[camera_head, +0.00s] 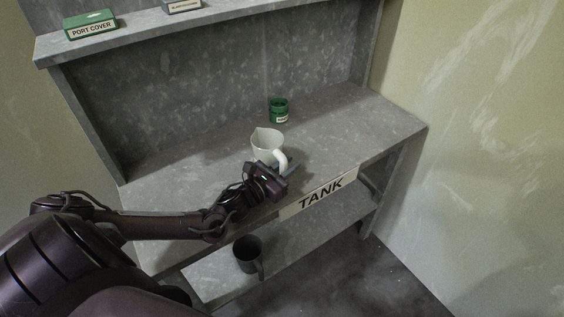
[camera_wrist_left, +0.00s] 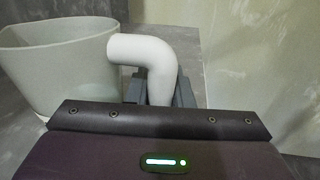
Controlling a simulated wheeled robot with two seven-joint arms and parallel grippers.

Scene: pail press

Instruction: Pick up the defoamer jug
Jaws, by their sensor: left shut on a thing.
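The white jug (camera_head: 267,146) stands upright on the middle shelf of the grey bench, with its handle toward the front right. My left gripper (camera_head: 279,172) is at the handle and shut on it. In the left wrist view the jug (camera_wrist_left: 55,75) is at the left, and its bent white handle (camera_wrist_left: 150,58) runs down between the dark grey fingers (camera_wrist_left: 158,92). The fingertips are partly hidden behind the gripper body. No label shows on the jug. My right gripper is not in view.
A green jar (camera_head: 279,111) stands behind the jug. A TANK sign (camera_head: 320,194) is on the shelf's front edge. A dark mug (camera_head: 248,254) stands on the lower shelf. A green PORT COVER box (camera_head: 92,25) and a grey box (camera_head: 182,5) are on the top shelf. The shelf right of the jug is clear.

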